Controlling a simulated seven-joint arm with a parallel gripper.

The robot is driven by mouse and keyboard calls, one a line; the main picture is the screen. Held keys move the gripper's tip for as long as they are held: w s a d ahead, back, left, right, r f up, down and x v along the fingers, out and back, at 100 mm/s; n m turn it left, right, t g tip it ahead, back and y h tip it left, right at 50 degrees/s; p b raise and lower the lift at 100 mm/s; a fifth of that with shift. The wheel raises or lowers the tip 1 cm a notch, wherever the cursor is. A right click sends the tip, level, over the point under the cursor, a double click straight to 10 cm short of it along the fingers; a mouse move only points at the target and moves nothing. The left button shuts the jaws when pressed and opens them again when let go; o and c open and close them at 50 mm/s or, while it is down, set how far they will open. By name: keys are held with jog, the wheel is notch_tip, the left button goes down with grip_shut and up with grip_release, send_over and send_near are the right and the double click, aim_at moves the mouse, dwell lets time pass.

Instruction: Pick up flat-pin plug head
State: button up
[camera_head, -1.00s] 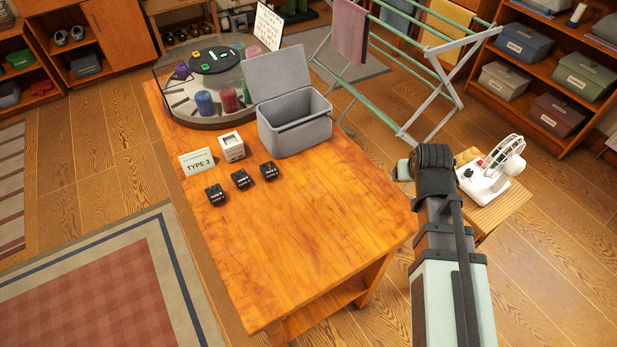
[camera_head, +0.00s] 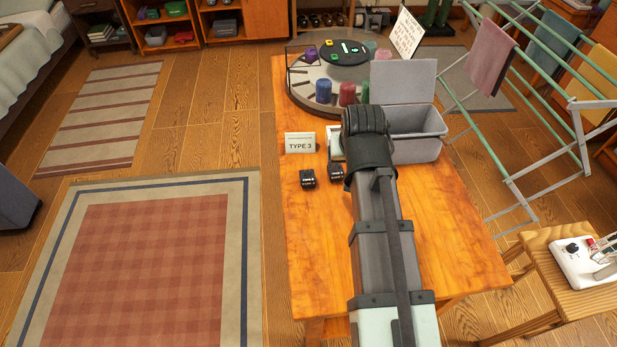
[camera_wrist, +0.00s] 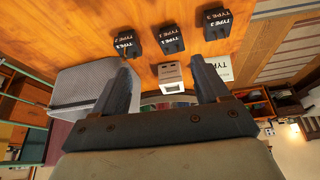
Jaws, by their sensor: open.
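Three black plug heads stand in a row on the wooden table. In the wrist view they are labelled TYPE 2 (camera_wrist: 122,43), TYPE 1 (camera_wrist: 170,40) and TYPE 3 (camera_wrist: 217,22). I cannot tell which has flat pins, as no pins show. In the head view two show, the left (camera_head: 307,179) and the middle (camera_head: 336,171); my arm hides the third. My gripper (camera_wrist: 162,66) is open and empty, apart from the plug heads, with its fingers toward the table. The head view does not show its fingers.
A white socket block (camera_wrist: 173,74) stands close to the plug heads. A TYPE 3 card (camera_head: 300,143), a grey open-lidded box (camera_head: 416,150) and a round tray (camera_head: 296,92) with coloured cylinders are nearby. The front of the table (camera_head: 313,260) is clear.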

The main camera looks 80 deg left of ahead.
jog(key=n, duration=0.1)
send_near(307, 171)
jog(key=w+r, duration=0.1)
jog(key=r, duration=0.1)
jog(key=shift+g, duration=0.3)
jog(key=shift+d+x, duration=0.2)
jog(key=shift+x, duration=3.3)
jog(key=shift+d+x, duration=0.2)
jog(key=shift+x, duration=3.3)
jog(key=shift+s+f, duration=0.15)
jog(key=shift+s, duration=0.05)
jog(key=c, duration=1)
